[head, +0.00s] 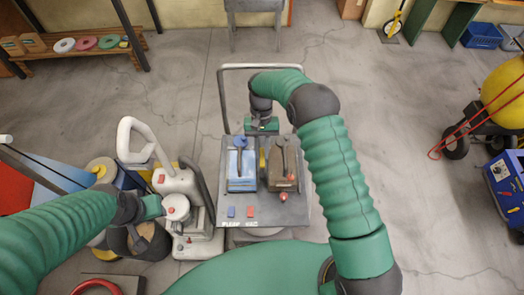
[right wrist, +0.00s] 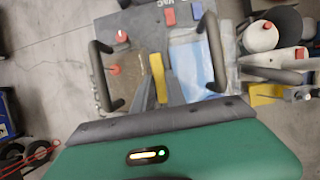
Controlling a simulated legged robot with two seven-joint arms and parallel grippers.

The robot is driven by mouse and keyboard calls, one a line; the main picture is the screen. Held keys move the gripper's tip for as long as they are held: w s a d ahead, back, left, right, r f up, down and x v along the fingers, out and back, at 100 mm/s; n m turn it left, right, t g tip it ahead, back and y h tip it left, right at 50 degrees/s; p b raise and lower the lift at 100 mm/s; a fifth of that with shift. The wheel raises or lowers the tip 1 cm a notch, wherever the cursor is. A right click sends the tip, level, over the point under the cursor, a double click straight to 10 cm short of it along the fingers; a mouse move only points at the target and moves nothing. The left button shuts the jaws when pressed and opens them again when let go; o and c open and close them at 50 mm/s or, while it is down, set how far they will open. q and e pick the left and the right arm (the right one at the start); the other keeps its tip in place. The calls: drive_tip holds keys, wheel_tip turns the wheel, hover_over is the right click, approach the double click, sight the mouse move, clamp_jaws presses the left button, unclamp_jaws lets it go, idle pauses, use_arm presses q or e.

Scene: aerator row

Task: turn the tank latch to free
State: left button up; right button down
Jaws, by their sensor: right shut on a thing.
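The machine's grey top panel (head: 268,212) holds a blue tank (head: 240,182) on the left and a brown tank (head: 284,203) on the right, each with a dark handle. The yellow latch (head: 262,162) lies between them, pointing roughly along the gap. My right gripper (head: 262,140) reaches in from the far edge and is shut on the latch. In the right wrist view the yellow latch (right wrist: 158,76) shows between the two grey fingers; its pivot is hard to make out. My left gripper (head: 152,207) is beside a white machine at left, its fingers not clearly seen.
The white upright machine (head: 180,182) stands close on the left. A dark handle (right wrist: 104,76) and another dark handle (right wrist: 214,52) rise on either side of my right fingers. A grey push bar (head: 224,95) is at the panel's far side. Open floor lies farther right.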

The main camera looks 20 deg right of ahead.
drive_tip(key=shift+w+r, duration=0.15)
drive_tip(key=shift+w, duration=0.1)
drive_tip(key=c, duration=1.4)
unclamp_jaws()
drive_tip(key=shift+o, duration=0.2)
drive_tip(key=shift+s, duration=0.1)
drive_tip(key=v, duration=1.6)
drive_tip(key=shift+w+r, duration=0.2)
drive_tip(key=shift+r, duration=0.05)
drive_tip(key=shift+r, duration=0.1)
drive_tip(key=s+d+f+n+t, duration=0.1)
drive_tip(key=s+t, duration=0.1)
drive_tip(key=s, duration=0.5)
drive_tip(key=s+d+f+n+t, duration=0.1)
drive_tip(key=s+t, duration=0.1)
drive_tip(key=s, duration=0.6)
drive_tip(key=s+d+f+n+t+h, duration=0.1)
drive_tip(key=s+t, duration=0.2)
drive_tip(key=s, duration=0.5)
drive_tip(key=shift+s, duration=0.2)
